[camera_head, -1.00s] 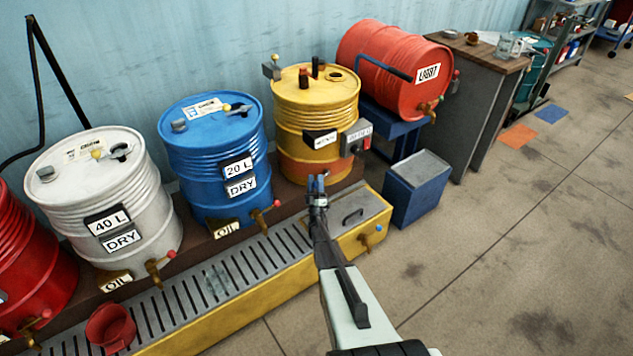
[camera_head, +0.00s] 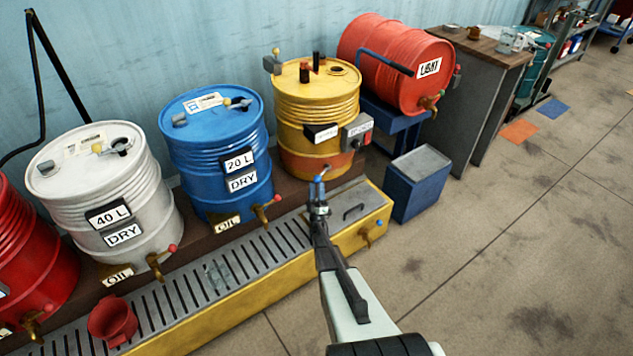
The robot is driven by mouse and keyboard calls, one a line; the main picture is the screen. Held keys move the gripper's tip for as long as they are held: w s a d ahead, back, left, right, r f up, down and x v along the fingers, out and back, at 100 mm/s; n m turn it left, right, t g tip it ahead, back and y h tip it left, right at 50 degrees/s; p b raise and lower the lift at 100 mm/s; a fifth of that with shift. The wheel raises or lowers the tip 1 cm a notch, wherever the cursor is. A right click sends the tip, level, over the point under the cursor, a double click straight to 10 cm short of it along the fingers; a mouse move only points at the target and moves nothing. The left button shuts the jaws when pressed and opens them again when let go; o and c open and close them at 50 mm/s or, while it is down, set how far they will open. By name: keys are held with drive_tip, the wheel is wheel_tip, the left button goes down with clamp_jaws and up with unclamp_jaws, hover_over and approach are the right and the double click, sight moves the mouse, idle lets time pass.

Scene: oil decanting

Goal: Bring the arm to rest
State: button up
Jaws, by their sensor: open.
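My gripper (camera_head: 318,187) is at the end of my arm, which reaches up from the bottom of the picture. It is held over the right part of the yellow drip tray (camera_head: 221,318), in front of the yellow drum (camera_head: 316,106). I see nothing between its blue-tipped fingers, which look small and close together from here. It appears apart from the drums and the tray.
A white drum (camera_head: 92,190), a blue drum (camera_head: 213,140) and a red drum (camera_head: 28,257) line the wall. A blue box (camera_head: 416,183) and a lying red drum (camera_head: 391,62) are right.

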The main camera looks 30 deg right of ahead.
drive_tip(key=shift+v, duration=0.8)
drive_tip(key=shift+a, duration=0.1)
